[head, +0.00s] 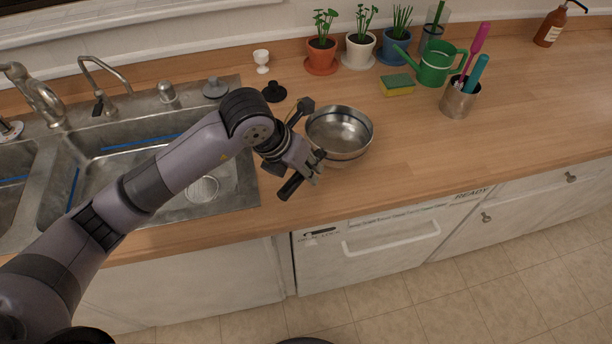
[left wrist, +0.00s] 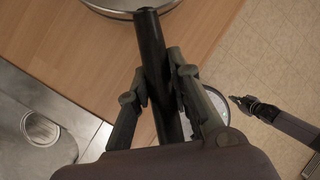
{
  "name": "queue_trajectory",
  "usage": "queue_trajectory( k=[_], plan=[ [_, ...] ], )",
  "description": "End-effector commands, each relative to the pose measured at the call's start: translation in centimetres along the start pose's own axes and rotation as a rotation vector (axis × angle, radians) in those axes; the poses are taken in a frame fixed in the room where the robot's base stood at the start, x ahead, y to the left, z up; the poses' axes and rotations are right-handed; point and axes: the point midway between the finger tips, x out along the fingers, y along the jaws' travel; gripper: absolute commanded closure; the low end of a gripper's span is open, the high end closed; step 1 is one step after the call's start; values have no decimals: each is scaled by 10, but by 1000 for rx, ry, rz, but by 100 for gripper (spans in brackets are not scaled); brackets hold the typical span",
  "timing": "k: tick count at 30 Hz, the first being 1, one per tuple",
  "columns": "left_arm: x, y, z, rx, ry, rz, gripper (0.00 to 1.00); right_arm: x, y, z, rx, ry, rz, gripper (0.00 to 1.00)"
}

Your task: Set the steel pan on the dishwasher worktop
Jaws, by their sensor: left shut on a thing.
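The steel pan (head: 340,134) is a round, shiny, empty bowl shape, level or nearly so, at the worktop (head: 420,150) behind the dishwasher front (head: 370,245). I cannot tell whether its base touches the wood. My left gripper (head: 312,172) is shut on the pan's black handle, whose end (head: 291,187) sticks out toward the front edge. In the left wrist view the handle (left wrist: 151,50) runs between the fingers (left wrist: 158,90), and the pan's rim (left wrist: 130,10) shows at the top. My right gripper (left wrist: 243,103) shows small there; its jaws are unclear.
The sink (head: 150,165) lies left of the pan. Potted plants (head: 360,48), a sponge (head: 397,85), a green watering can (head: 436,65) and a utensil cup (head: 458,100) stand behind and right. The worktop's right front is clear.

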Motion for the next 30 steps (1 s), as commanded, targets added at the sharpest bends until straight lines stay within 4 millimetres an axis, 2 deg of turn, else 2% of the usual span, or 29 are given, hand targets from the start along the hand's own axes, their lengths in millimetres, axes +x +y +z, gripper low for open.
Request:
queue_trajectory(
  k=[9, 16, 17, 25, 30],
  plan=[
    [35, 8, -16, 0, 0, -1, 100, -10, 6, 0, -1, -2, 7, 100],
    [38, 9, -17, 2, 0, 0, 100, -9, 8, 1, 0, -2, 10, 100],
    [39, 9, -18, 1, 4, 1, 80, -9, 8, 1, 0, -2, 10, 100],
    [38, 9, -18, 1, 3, 0, 62, -9, 8, 1, 0, -2, 10, 100],
    [38, 9, -18, 1, 2, 0, 61, -9, 8, 1, 0, -2, 10, 100]
  ],
)
